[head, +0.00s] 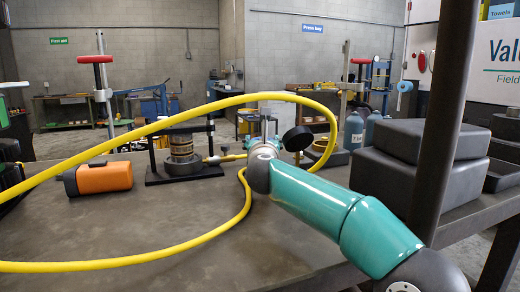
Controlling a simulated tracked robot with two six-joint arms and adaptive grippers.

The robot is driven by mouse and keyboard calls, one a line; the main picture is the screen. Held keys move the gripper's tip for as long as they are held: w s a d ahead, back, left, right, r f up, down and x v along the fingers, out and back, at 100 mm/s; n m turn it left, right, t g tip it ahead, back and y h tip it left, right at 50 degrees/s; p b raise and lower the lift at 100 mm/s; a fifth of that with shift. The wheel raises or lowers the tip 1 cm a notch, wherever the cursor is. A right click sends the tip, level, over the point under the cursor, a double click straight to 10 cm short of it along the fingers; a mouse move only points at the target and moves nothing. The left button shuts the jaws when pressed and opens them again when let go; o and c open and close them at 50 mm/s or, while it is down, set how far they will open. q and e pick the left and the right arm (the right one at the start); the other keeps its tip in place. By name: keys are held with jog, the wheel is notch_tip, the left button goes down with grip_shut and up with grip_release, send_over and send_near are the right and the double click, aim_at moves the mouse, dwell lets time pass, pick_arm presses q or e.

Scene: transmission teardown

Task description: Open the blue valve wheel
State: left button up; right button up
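My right arm comes in from the lower right, with teal links ending in a grey wrist over the middle of the bench. My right gripper (266,128) is beyond the wrist and mostly hidden by it, so its fingers cannot be made out. I cannot pick out a blue valve wheel with certainty; the area behind my wrist is covered. A brass fitting (218,157) sits just left of the wrist, near a black press frame (186,178) holding a ribbed metal cylinder (181,147). My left gripper is not in view.
A yellow hose (130,262) loops across the bench (190,226) and arches above the wrist. An orange canister (104,177) lies at left. A black round disc (297,138) stands right of the wrist. Dark cases (396,188) and a dark post (447,110) crowd the right.

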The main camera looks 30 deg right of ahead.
jog(key=shift+r+y, duration=0.15)
jog(key=shift+y, duration=0.15)
jog(key=o, duration=1.1)
jog(key=shift+w, duration=0.1)
jog(key=shift+o, duration=0.2)
jog(key=shift+a, duration=0.1)
jog(key=v, duration=0.8)
jog(key=shift+f, duration=0.3)
